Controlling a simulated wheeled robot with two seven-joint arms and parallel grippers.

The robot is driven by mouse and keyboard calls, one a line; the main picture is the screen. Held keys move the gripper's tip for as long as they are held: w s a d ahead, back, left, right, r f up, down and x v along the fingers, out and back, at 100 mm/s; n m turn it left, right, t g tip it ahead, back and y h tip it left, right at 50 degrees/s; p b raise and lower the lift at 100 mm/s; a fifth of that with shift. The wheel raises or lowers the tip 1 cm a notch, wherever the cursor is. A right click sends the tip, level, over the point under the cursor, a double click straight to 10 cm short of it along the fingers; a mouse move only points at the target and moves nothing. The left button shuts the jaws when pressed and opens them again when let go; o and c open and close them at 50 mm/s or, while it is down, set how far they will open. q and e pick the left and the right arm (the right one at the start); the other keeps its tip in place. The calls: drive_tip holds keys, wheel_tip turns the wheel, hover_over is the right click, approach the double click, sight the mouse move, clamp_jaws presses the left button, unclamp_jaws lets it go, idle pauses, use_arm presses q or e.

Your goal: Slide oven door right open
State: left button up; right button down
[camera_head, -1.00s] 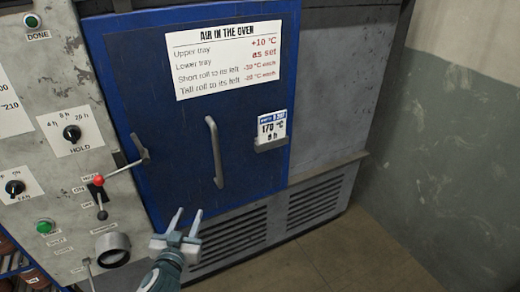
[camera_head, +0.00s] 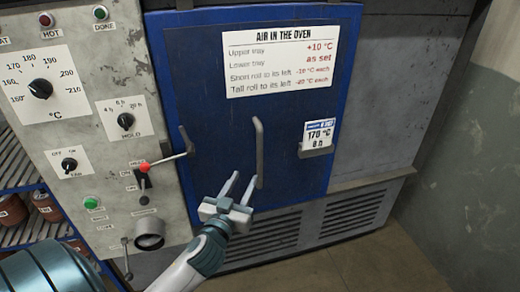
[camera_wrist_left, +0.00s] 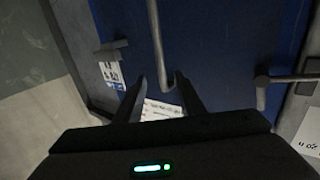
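The blue oven door (camera_head: 215,130) is shut in the head view. Its grey vertical bar handle (camera_head: 258,152) stands near the door's middle. My left gripper (camera_head: 243,188) is open, its two fingers pointing up at the lower part of the handle. In the left wrist view the handle (camera_wrist_left: 157,45) runs down to between the open fingers (camera_wrist_left: 165,88); I cannot tell whether they touch it. A grey lever latch (camera_head: 172,157) sits at the door's left edge and also shows in the left wrist view (camera_wrist_left: 285,79). My right gripper is not in view.
A control panel (camera_head: 75,120) with dials and a red-knobbed lever (camera_head: 144,170) stands left of the door. A card holder (camera_head: 318,138) sits right of the handle. Shelves with rolls (camera_head: 45,206) are at far left. Floor (camera_head: 350,262) is clear at right.

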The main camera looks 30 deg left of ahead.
sight(259, 152)
use_arm(q)
drive_tip(key=p+x, duration=0.4)
drive_tip(key=x, duration=1)
drive_tip(key=shift+p+x, duration=0.3)
drive_tip(key=shift+x, duration=0.5)
drive_tip(key=shift+f, duration=0.1)
drive_tip(key=shift+c, duration=0.4)
clamp_jaws()
